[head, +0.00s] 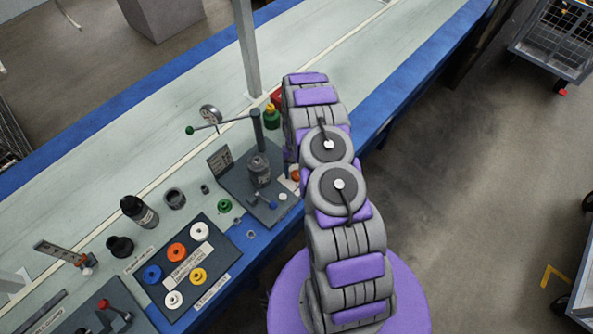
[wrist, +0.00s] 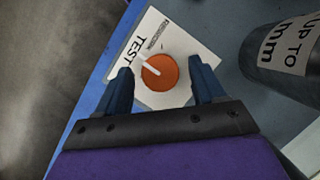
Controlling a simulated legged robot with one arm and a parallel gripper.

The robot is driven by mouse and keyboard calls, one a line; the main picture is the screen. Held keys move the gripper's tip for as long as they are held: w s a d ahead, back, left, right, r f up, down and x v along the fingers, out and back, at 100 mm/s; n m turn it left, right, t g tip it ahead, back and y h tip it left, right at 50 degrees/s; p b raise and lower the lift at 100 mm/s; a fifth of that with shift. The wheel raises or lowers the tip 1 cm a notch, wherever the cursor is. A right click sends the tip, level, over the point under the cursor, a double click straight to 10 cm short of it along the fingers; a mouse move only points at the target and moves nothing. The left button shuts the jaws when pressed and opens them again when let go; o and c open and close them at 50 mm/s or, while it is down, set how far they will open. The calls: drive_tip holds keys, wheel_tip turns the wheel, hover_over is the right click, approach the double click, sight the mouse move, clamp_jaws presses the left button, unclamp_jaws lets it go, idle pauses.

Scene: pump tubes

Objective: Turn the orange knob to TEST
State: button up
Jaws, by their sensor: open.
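The round orange knob (wrist: 160,72) sits on a white label plate (wrist: 168,25) in the wrist view. A white pointer line on the knob slants to the upper left, toward the side where the word TEST is printed. Smaller print on the plate is too small to read surely. My gripper (wrist: 160,66) is open, with one dark blue finger on each side of the knob and a gap visible around it. Depth and contact are hard to judge. In the head view, part of an orange piece (head: 295,174) shows beside my arm; my gripper is hidden there.
A grey cylinder (wrist: 290,55) marked "UP TO mm" stands right of my gripper.

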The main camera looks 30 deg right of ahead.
drive_tip(key=shift+r, duration=0.1)
drive_tip(key=p+v, duration=0.2)
drive_tip(key=v, duration=1.5)
drive_tip(key=shift+p, duration=0.35)
drive_tip(key=s+a+r+n, duration=0.1)
drive_tip(key=s+a+r, duration=0.3)
drive_tip(key=r, duration=0.5)
drive_tip(key=s+a+r+n+t+h, duration=0.1)
drive_tip(key=s+a+r, duration=0.35)
drive_tip(key=r, duration=0.35)
drive_tip(key=s+a+r+n, duration=0.1)
drive_tip(key=s+a+r, duration=0.3)
drive_tip(key=r, duration=0.5)
drive_tip(key=s+a+r, duration=0.1)
drive_tip(key=s+r, duration=0.1)
drive_tip(key=s, duration=0.7)
drive_tip(key=s+a+r+n+t, duration=0.1)
drive_tip(key=s+a, duration=0.1)
drive_tip(key=s, duration=0.6)
drive_tip(key=s+a+r+n+h, duration=0.1)
drive_tip(key=s+r, duration=0.1)
drive_tip(key=s, duration=0.7)
drive_tip(key=shift+s+a+r, duration=0.3)
drive_tip(key=shift+a+r, duration=0.05)
drive_tip(key=shift+a, duration=0.05)
